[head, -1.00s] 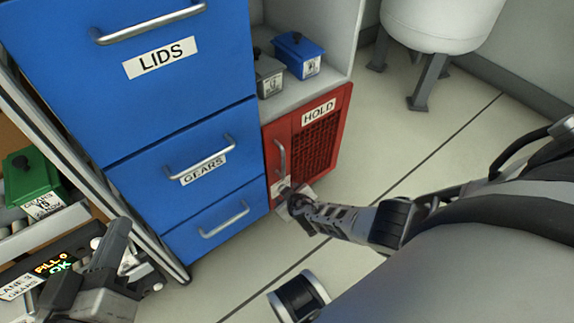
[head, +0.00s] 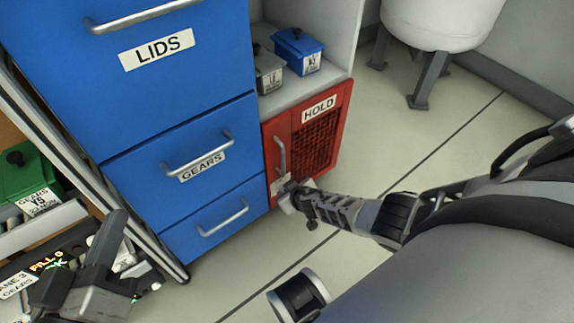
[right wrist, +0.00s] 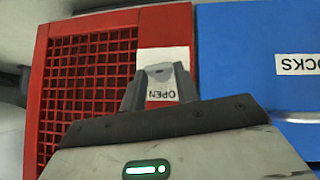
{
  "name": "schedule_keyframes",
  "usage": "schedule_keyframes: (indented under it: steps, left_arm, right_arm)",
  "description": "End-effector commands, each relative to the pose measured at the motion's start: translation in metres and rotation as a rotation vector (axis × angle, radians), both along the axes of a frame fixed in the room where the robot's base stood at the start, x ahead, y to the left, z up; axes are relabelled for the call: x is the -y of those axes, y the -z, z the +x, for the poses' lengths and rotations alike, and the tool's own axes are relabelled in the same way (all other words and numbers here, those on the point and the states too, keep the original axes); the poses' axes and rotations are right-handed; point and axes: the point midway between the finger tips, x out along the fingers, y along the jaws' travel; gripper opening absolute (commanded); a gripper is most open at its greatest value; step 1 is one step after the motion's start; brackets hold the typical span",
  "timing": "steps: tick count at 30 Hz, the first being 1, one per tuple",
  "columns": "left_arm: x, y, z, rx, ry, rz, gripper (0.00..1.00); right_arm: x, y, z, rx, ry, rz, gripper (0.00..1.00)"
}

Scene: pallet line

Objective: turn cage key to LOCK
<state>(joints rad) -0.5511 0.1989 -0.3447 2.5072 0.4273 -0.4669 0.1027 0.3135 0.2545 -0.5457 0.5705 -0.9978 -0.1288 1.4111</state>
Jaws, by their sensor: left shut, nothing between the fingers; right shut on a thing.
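The red cage (head: 330,172) marked HOLD stands at floor level, and its mesh door looks closed. In the head view my right gripper (head: 285,193) is at the cage's lower left, beside the door handle (head: 281,156), and hides the key there. In the right wrist view the cage (right wrist: 40,110) shows a white plate (right wrist: 178,54) with the word OPEN upside down. My right gripper (right wrist: 160,78) is shut on the grey key (right wrist: 160,70) in front of this plate. No LOCK mark shows. My left gripper (head: 112,240) is shut and empty at the lower left.
Blue drawers marked LIDS (head: 200,75) and GEARS (head: 150,165) stand left of the cage. A blue box (head: 298,50) and a grey box (head: 268,72) sit on the shelf above it. A green box (head: 28,180) is at far left. Floor right of the cage is clear.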

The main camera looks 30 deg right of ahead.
Motion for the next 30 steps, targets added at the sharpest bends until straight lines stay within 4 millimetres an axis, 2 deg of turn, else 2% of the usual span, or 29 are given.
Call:
schedule_keyframes:
  steps: [6, 17, 18, 20, 21, 30]
  left_arm:
    - [-0.0006, -0.0031, 0.0004, 0.005, -0.003, 0.01, 0.0]
    - [-0.0008, -0.0005, 0.0008, 0.002, -0.005, 0.018, 0.0]
    - [-0.0007, -0.0002, 0.0008, 0.002, -0.004, 0.018, 0.0]
    - [-0.0007, 0.0, 0.0008, 0.001, -0.004, 0.019, 0.0]
    - [-0.0006, 0.0003, 0.0009, 0.0, -0.004, 0.018, 0.0]
    - [-0.0007, -0.0022, 0.0009, 0.0, -0.005, 0.021, 0.0]
  right_arm:
    - [0.004, 0.0002, -0.0012, -0.015, 0.001, 0.161, 0.08]
    - [0.0038, 0.0001, -0.0006, -0.013, 0.0, 0.195, 0.08]
    - [0.0038, 0.0001, -0.0006, -0.013, 0.0, 0.195, 0.34]
    - [0.0038, 0.0001, -0.0006, -0.013, -0.001, 0.194, 0.5]
    - [0.0038, 0.0, -0.0006, -0.013, -0.001, 0.194, 0.53]
    - [0.0044, -0.0026, -0.0016, -0.013, 0.0, 0.192, 0.53]
